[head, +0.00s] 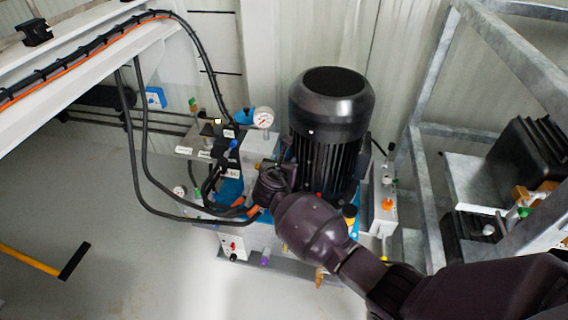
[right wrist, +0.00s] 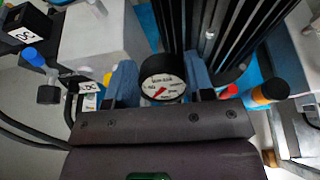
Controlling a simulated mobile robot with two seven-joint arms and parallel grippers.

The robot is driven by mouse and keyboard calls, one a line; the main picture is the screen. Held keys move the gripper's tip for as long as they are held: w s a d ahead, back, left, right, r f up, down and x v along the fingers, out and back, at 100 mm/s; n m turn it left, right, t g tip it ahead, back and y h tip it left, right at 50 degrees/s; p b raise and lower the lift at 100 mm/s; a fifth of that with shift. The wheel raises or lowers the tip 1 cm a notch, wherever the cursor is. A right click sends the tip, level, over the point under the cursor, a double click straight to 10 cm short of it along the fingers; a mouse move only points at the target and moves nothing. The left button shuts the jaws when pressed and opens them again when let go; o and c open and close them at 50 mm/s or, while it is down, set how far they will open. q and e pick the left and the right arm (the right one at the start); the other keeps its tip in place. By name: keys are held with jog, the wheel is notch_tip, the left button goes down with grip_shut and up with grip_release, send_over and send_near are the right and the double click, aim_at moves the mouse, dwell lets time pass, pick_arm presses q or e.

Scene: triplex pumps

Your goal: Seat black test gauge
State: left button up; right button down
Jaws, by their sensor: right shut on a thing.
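The black test gauge (right wrist: 162,86), with a black rim, white face and red needle, sits between the two blue-grey fingers of my right gripper (right wrist: 160,72) in the right wrist view. The gripper is shut on it. The gauge's lower stem and whatever lies under it are hidden. In the head view my right arm reaches in from the lower right to the pump unit, just in front of the black motor (head: 331,130); its wrist hides the gauge and fingers. My left gripper is in neither view.
A white-faced gauge (head: 263,117) stands on the unit left of the motor. Black hoses (head: 146,160) loop close to my right wrist. A galvanised frame (head: 430,190) is at the right. Open floor lies at the left.

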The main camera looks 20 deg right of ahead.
jog(key=shift+f, duration=0.95)
jog(key=shift+f+b, duration=0.35)
jog(key=shift+f, duration=0.2)
jog(key=shift+f+b, duration=0.35)
jog(key=shift+f, duration=1.5)
jog(key=shift+f+b, duration=0.55)
jog(key=shift+f, duration=0.3)
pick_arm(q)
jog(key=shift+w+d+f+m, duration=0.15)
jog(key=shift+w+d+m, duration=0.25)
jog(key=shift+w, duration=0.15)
pick_arm(e)
jog(key=shift+f, duration=0.1)
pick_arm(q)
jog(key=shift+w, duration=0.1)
pick_arm(e)
jog(key=shift+f, duration=0.1)
